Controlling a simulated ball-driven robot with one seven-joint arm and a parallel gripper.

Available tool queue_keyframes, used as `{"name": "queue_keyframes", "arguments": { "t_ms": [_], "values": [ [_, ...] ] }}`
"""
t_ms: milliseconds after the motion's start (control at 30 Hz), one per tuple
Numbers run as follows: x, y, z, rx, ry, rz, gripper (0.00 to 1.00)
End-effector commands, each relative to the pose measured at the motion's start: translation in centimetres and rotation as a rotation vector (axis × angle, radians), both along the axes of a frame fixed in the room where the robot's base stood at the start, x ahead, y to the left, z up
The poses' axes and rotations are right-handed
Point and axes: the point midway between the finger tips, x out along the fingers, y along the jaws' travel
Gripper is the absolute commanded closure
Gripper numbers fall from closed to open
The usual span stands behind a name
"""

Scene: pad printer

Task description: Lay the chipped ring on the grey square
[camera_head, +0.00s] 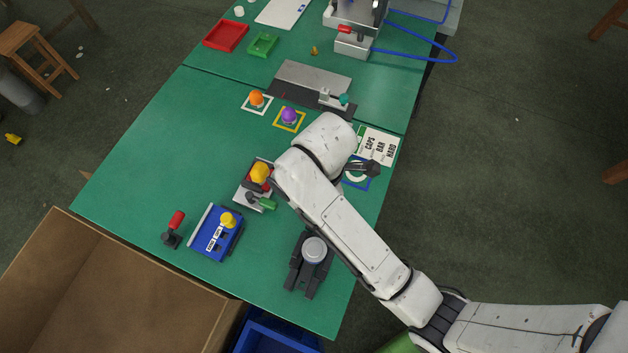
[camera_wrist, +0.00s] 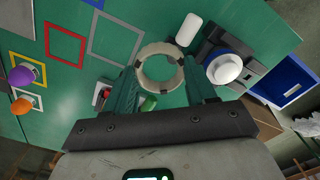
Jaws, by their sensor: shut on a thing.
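In the wrist view, my gripper (camera_wrist: 161,76) is shut on a pale round ring (camera_wrist: 143,70), one dark green finger on each side. The ring's hole faces the camera; I cannot make out the chip clearly. It seems to be held above the green table. The grey square (camera_wrist: 92,47), an outline on the table, is up and left of the ring and empty. In the head view, my arm hides the gripper, the held ring and the grey square.
An empty red square (camera_wrist: 49,46) lies beside the grey one. Orange (camera_head: 256,98) and purple (camera_head: 289,115) knobs stand on white and yellow squares. A white bottle (camera_wrist: 188,30) and black fixture (camera_head: 298,277) are near the held ring.

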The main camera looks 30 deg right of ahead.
Motion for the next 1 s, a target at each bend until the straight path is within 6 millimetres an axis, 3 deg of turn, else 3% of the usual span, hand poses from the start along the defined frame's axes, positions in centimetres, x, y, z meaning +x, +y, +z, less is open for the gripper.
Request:
{"name": "queue_keyframes", "arguments": {
  "t_ms": [200, 400, 733, 1000],
  "values": [
    [4.5, -1.7, -2.4, 0.0, 0.004, -0.003, 1.0],
    [6.9, -2.5, -5.7, 0.0, 0.003, -0.003, 1.0],
    [8.6, -3.2, -8.0, 0.0, 0.002, -0.003, 1.0],
    [8.4, -3.1, -10.8, 0.0, 0.001, -0.002, 1.0]
  ]
}}
